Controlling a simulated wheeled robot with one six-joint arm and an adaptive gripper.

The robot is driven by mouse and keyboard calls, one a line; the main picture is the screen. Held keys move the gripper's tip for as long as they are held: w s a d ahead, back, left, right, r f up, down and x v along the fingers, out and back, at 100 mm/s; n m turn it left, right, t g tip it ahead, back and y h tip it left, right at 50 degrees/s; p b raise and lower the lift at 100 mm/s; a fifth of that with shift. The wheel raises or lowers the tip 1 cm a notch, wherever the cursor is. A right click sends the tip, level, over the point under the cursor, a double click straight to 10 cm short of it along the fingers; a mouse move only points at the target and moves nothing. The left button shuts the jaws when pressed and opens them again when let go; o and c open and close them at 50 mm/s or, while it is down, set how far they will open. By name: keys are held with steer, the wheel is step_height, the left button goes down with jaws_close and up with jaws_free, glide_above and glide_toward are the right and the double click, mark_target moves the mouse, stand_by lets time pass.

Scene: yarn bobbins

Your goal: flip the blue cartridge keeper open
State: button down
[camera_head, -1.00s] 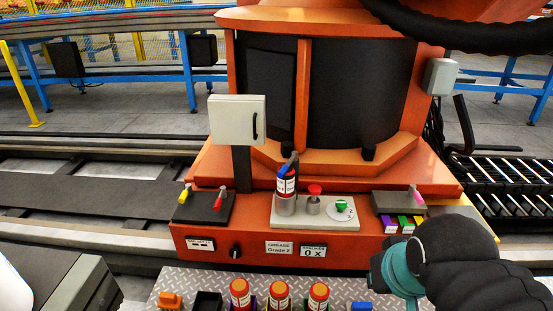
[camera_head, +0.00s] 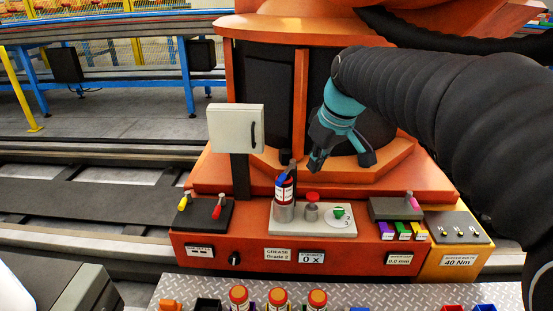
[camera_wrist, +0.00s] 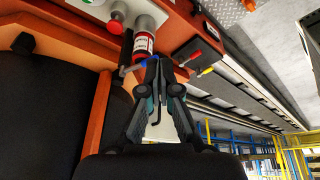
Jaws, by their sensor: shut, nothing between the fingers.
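The blue keeper (camera_head: 282,179) is a small blue piece at the top of the upright cartridge (camera_head: 285,192), which has a red and white label and stands in a grey socket. In the wrist view the blue keeper (camera_wrist: 151,60) lies across the cartridge's end (camera_wrist: 143,44), close to my fingertips. My gripper (camera_head: 316,164) is shut and empty, pointing down just right of and behind the cartridge top. In the wrist view the tips of my gripper (camera_wrist: 156,72) are by the keeper; I cannot tell whether they touch it.
A red button (camera_head: 312,197) and a green-marked dial (camera_head: 338,212) sit on the grey plate (camera_head: 290,229). A white box (camera_head: 236,128) stands on a post at the left. Several orange-capped cartridges (camera_head: 278,297) stand in front. Pink and yellow levers flank the plate.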

mark_target(286, 174)
steer(key=w+a+f+n+g, duration=0.1)
steer(key=w+a+n, duration=0.2)
steer(key=w+a, duration=0.2)
steer(key=w+a+f+n+g+y+p, duration=0.1)
steer(key=w+a, duration=0.3)
steer(key=w, duration=0.6)
steer(key=shift+w+a+f+n+y, duration=0.15)
steer(key=shift+a+f+n+y, duration=0.25)
steer(key=shift+n, duration=0.5)
steer(key=shift+f, duration=0.15)
step_height(286, 174, down, 10)
steer(key=shift+d, duration=0.3)
steer(key=shift+s, duration=0.2)
